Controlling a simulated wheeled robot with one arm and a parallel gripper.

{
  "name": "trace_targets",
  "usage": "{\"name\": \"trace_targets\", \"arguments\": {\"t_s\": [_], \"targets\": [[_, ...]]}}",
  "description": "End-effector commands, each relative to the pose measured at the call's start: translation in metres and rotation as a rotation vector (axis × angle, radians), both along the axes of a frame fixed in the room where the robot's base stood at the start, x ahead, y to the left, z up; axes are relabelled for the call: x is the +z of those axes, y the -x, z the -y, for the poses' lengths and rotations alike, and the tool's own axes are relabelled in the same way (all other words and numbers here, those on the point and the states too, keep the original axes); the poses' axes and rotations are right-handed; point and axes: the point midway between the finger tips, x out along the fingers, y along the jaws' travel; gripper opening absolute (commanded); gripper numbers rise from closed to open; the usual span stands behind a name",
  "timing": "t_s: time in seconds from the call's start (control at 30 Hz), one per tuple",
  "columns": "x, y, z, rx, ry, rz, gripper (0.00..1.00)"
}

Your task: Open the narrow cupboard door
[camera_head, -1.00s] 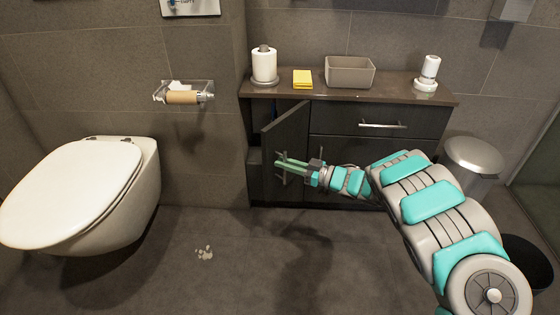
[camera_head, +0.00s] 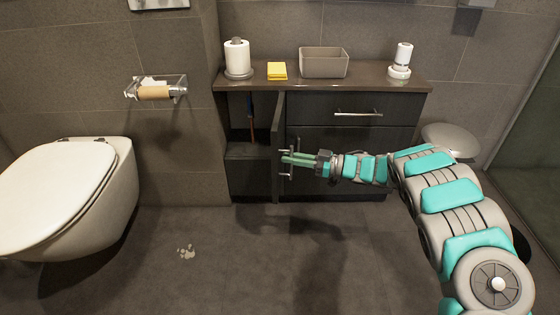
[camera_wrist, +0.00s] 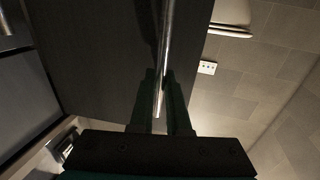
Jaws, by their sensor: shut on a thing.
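The narrow cupboard door (camera_head: 276,138) stands swung out from the left end of the vanity, seen nearly edge-on in the head view. The cupboard interior (camera_head: 250,165) is exposed to its left, with a shelf and a thin upright item inside. My gripper (camera_head: 288,159) is shut on the door's vertical bar handle (camera_head: 289,174). In the wrist view the metal handle (camera_wrist: 167,40) runs between the two fingers (camera_wrist: 161,98), with the dark door panel (camera_wrist: 95,55) behind it.
The vanity top (camera_head: 350,84) holds a paper roll (camera_head: 237,57), yellow cloth (camera_head: 277,70), grey box (camera_head: 323,63) and dispenser (camera_head: 402,58). A toilet (camera_head: 70,195) stands at left, a bin (camera_head: 450,139) at right.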

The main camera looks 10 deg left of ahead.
Motion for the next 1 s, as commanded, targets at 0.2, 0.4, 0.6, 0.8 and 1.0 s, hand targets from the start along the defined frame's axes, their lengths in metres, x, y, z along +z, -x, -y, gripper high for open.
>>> {"name": "trace_targets", "arguments": {"t_s": [0.2, 0.4, 0.6, 0.8, 1.0], "targets": [[0.000, -0.009, 0.025, -0.004, -0.002, 0.002, 0.00], [0.001, -0.014, 0.036, -0.003, -0.002, 0.004, 0.00], [0.002, -0.017, 0.040, -0.004, -0.003, 0.003, 0.00], [0.002, -0.017, 0.040, -0.005, -0.003, 0.003, 0.00], [0.002, -0.017, 0.040, -0.006, -0.003, 0.003, 0.19]]}}
